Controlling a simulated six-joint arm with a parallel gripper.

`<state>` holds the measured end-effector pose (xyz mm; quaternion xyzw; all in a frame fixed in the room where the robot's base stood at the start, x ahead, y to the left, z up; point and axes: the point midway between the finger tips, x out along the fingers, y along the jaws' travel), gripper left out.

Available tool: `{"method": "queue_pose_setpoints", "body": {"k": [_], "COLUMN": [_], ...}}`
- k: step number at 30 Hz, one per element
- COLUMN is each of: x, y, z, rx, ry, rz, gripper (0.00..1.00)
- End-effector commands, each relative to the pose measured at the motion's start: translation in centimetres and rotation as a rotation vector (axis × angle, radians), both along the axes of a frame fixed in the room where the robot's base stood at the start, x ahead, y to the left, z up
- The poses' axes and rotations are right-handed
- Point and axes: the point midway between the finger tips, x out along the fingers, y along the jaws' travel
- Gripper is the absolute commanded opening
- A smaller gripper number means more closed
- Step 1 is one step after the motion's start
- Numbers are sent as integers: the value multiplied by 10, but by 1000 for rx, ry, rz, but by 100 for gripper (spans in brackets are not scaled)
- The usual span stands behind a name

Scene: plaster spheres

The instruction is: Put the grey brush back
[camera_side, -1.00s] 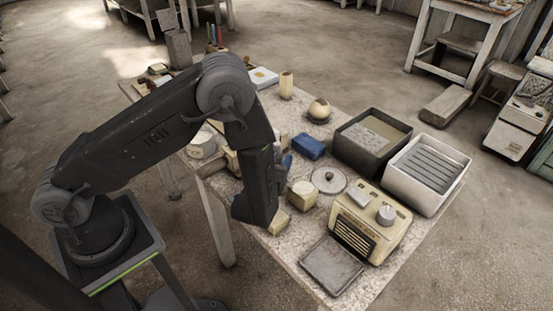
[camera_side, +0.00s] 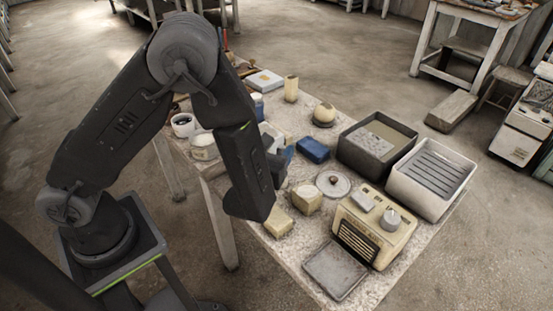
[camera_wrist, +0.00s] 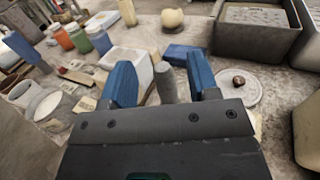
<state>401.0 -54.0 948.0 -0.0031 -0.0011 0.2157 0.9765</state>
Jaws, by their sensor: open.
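My gripper (camera_wrist: 162,84) has two blue fingers set apart in the wrist view. A grey round rod (camera_wrist: 165,82) shows between them, with gaps to both sides; it looks like the handle of the grey brush, but its lower end is hidden behind the gripper body. In the side view my gripper's blue fingertips (camera_side: 285,157) are over the table, left of the blue block (camera_side: 313,150). My forearm hides most of the area around them, and I cannot make out the brush there.
A white box (camera_wrist: 135,58) stands just behind the fingers. Several paint jars (camera_wrist: 78,38) are at left. A dark bin (camera_side: 351,157) and a white bin (camera_side: 412,190) stand at right. A round lid (camera_side: 333,184), a cream radio (camera_side: 372,231) and plaster blocks (camera_side: 307,198) are nearby.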

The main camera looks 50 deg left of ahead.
Motion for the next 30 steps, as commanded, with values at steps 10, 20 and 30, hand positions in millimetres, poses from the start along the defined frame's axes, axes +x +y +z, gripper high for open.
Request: {"method": "queue_pose_setpoints", "body": {"k": [10,20,30], "x": [-10,-115,-191], "y": [26,107,60], "z": [26,82,112], "rx": [-80,-713,-1683], "ry": [-26,-184,-409], "rz": [141,882,1390], "gripper": [55,55,55]}}
